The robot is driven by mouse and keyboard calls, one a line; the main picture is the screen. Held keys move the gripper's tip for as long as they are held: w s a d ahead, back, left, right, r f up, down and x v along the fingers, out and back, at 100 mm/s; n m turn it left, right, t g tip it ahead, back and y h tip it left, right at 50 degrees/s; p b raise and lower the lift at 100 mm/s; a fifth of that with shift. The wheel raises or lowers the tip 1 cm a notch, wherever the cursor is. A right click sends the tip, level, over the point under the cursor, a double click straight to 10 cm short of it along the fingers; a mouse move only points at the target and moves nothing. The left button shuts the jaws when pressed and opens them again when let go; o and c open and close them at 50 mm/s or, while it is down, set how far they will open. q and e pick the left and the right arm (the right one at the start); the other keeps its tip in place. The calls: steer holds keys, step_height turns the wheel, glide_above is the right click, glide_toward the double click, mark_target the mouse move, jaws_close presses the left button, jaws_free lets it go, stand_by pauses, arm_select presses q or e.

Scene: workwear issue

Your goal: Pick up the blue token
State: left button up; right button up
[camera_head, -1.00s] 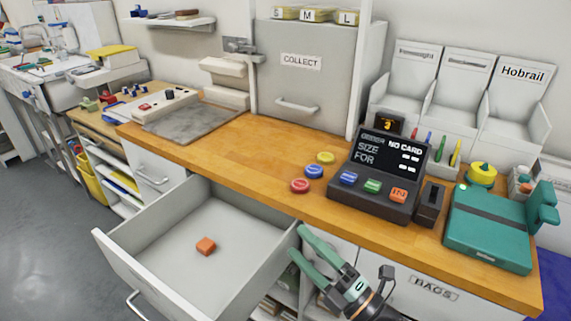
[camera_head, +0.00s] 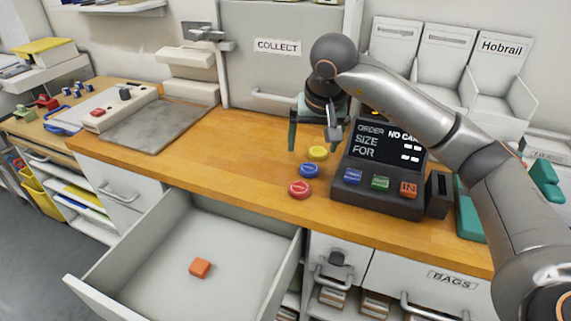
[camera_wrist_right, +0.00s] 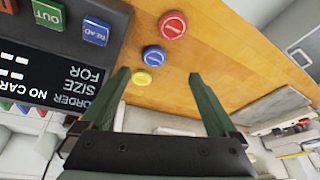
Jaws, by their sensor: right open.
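The blue token (camera_head: 309,170) lies flat on the wooden counter between a yellow token (camera_head: 318,153) and a red token (camera_head: 300,188). In the right wrist view the blue token (camera_wrist_right: 154,55) shows beyond the open fingers, with the yellow token (camera_wrist_right: 141,78) nearer and the red token (camera_wrist_right: 172,25) farther. My right gripper (camera_head: 318,146) hangs above the counter just behind the tokens, its green fingers apart and empty. It also shows in the wrist view (camera_wrist_right: 160,85). My left gripper is out of view.
A dark order terminal (camera_head: 380,165) with coloured buttons stands right of the tokens. An open drawer (camera_head: 150,250) holding an orange block (camera_head: 200,268) juts out at front left. A grey mat (camera_head: 160,123) lies at the counter's left. The counter left of the tokens is clear.

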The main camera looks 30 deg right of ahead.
steer(key=d, duration=0.1)
glide_toward(310, 168)
step_height(310, 168, down, 2)
steer(key=shift+w+d+f+h, duration=0.1)
steer(key=shift+w+d+h, duration=0.1)
steer(key=shift+h, duration=0.1)
steer(key=shift+a+x, duration=0.15)
steer(key=shift+x, duration=1.3)
steer(key=shift+a+x, duration=0.2)
steer(key=shift+x, duration=1.25)
steer(key=shift+w, duration=0.1)
steer(key=shift+c, duration=0.4)
steer(key=c, duration=1.3)
